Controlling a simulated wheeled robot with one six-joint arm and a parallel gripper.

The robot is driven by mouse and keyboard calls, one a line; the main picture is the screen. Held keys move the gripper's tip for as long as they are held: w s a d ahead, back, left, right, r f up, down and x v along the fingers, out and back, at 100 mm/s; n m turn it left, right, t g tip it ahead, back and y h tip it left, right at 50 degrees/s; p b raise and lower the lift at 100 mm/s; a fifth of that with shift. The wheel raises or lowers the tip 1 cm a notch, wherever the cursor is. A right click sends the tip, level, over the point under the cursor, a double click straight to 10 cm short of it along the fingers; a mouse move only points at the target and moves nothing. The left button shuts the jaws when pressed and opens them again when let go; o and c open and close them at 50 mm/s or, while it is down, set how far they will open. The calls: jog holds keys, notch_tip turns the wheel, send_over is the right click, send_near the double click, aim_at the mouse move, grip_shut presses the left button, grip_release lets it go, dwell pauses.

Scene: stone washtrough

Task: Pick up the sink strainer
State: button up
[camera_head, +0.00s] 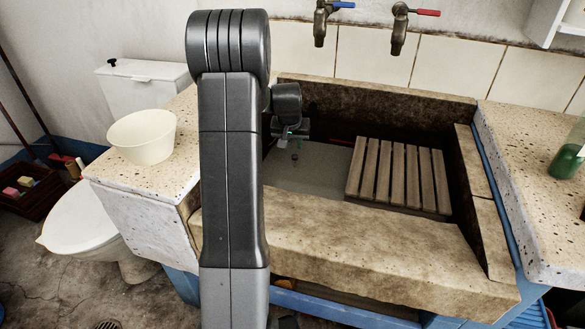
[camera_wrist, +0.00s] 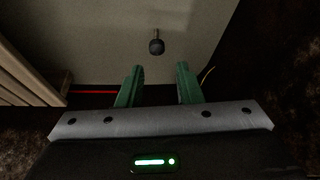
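The sink strainer looks like a small dark round piece with a thin stem. It stands on the pale floor of the stone trough (camera_head: 340,235), in its left part (camera_head: 295,157). In the wrist view the strainer (camera_wrist: 156,47) shows beyond the fingertips, roughly centred between them. My gripper (camera_head: 290,132) is inside the trough near the back left, apart from the strainer. Its two green fingers (camera_wrist: 159,72) stand apart with nothing between them. My arm hides the left end of the trough in the head view.
A slatted wooden rack (camera_head: 400,175) fills the right of the trough; its edge shows in the wrist view (camera_wrist: 28,75). A thin red thing (camera_wrist: 98,92) lies near the back wall. Taps (camera_head: 399,30) hang above. A white bowl (camera_head: 143,136) stands on the left ledge, a green bottle (camera_head: 568,155) on the right.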

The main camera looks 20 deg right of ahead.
aim_at(295, 155)
jog(key=b+x, duration=0.2)
jog(key=x, duration=0.9)
jog(key=shift+d+f+b, duration=0.15)
jog(key=shift+d+b, duration=0.05)
jog(key=shift+b, duration=0.2)
grip_shut()
